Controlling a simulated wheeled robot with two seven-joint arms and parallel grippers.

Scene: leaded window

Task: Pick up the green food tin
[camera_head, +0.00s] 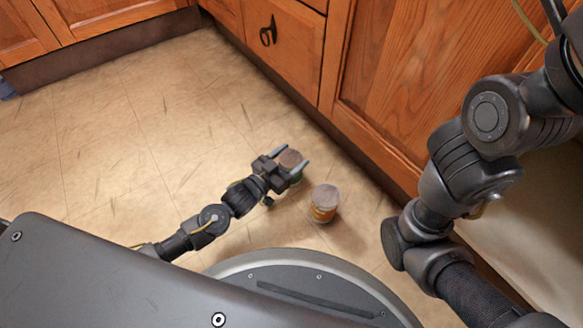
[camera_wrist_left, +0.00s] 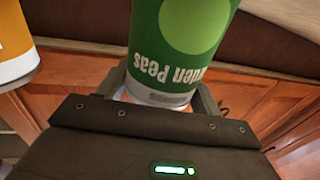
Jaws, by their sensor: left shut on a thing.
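The green food tin (camera_wrist_left: 176,45) fills the upper middle of the left wrist view, with "Peas" lettering that appears upside down. In the head view the tin (camera_head: 291,160) shows its brownish-grey top and a little green side. My left gripper (camera_head: 290,161) is shut on the tin, one finger on each side of it. The left wrist view also shows the gripper's fingers (camera_wrist_left: 160,90) flanking the tin. Whether the tin touches the floor is hard to tell. My right arm shows at the right of the head view, but its gripper is out of view.
An orange-labelled tin (camera_head: 324,205) stands on the floor close to the green tin, to its lower right; it also shows at the left of the wrist view (camera_wrist_left: 14,45). Wooden cabinets (camera_head: 390,75) line the back and right. The tiled floor (camera_head: 110,130) at left is clear.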

